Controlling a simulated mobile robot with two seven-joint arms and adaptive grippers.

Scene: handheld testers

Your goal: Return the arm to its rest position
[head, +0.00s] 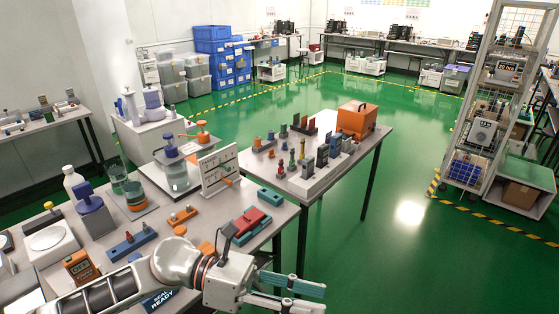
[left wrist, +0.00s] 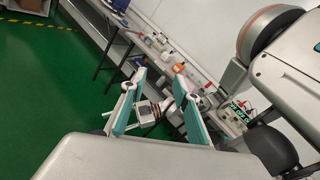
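My left arm comes in from the lower left of the head view, and its left gripper (head: 322,298) is near the bottom edge, right of the front workbench (head: 274,214). Its fingers are apart, with nothing seen between them. In the left wrist view the gripper (left wrist: 159,73) shows two teal-lined fingers spread apart. A grey-and-white jointed part with a dark ring shows beyond and between them; I cannot tell which arm it belongs to. My right gripper is not recognisable in either view.
The front workbench holds a red-and-teal tester (head: 250,222), an orange meter (head: 81,266) and a beaker (head: 178,174). A second table (head: 336,177) carries an orange case (head: 357,119). Green floor (head: 440,265) lies open to the right, before a wheeled rack (head: 464,170).

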